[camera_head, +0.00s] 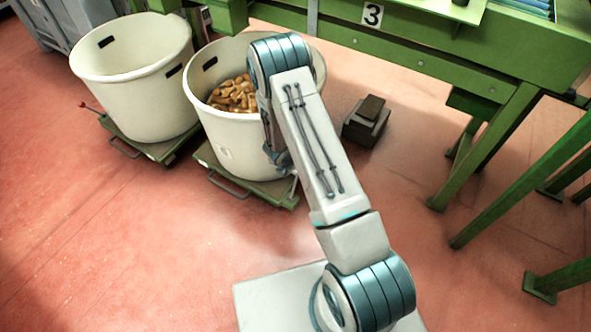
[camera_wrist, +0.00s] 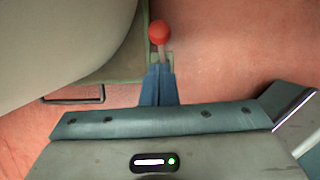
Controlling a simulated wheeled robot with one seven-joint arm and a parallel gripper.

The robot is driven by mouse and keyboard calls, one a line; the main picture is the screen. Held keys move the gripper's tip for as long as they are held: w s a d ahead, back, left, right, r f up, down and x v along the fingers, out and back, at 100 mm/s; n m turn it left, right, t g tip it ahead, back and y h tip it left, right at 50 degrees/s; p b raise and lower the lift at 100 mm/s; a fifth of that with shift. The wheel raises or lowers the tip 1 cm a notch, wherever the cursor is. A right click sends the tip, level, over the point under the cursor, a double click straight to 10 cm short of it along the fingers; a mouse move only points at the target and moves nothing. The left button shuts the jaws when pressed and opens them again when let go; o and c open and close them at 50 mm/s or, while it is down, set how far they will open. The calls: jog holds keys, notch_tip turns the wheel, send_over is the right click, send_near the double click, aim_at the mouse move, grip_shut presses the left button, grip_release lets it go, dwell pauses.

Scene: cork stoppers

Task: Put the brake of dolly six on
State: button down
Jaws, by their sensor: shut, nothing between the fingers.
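A green dolly (camera_head: 250,185) stands under the right white tub (camera_head: 235,135), which holds cork-coloured pieces. No number shows on it. In the wrist view, the dolly's green edge (camera_wrist: 125,68) has a lever with a red knob (camera_wrist: 159,32) at its corner. My gripper (camera_wrist: 159,68) is shut and empty, its blue fingertips just short of the knob and overlapping the lever's lower end in the picture. I cannot tell whether they touch. In the head view my arm hides this lever and most of the gripper.
A second dolly (camera_head: 150,143) with an empty white tub (camera_head: 135,75) stands to the left; its red-knobbed lever (camera_head: 84,105) sticks out left. A green bench (camera_head: 450,60) marked 3 and a dark pedal-like block (camera_head: 366,122) are to the right. The red floor (camera_head: 130,250) in front is clear.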

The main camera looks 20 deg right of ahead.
notch_tip(320, 180, up, 8)
jog(key=p, duration=0.2)
jog(key=shift+s+a+p, duration=0.3)
jog(key=shift+s+a, duration=0.05)
jog(key=shift+s, duration=0.1)
jog(key=shift+f, duration=0.1)
jog(key=s+d+r+m+h+p, duration=0.1)
jog(key=s+d+r+m+p, duration=0.3)
jog(key=r, duration=1.3)
jog(key=w+d+r+m+h+p, duration=0.1)
jog(key=r+m+p, duration=0.65)
jog(key=r, duration=0.85)
jog(key=s+a+r+m+y+p, duration=0.2)
jog(key=s+r+m+p, duration=0.3)
jog(key=s+r+m, duration=0.3)
jog(key=s+a+r+m+y+p, duration=0.2)
jog(key=s+r+m+p, duration=0.4)
jog(key=s+r, duration=0.8)
notch_tip(320, 180, up, 5)
jog(key=shift+s+a+f+m+y, duration=0.2)
jog(key=shift+a+m+y, duration=0.2)
jog(key=shift+a+m, duration=0.4)
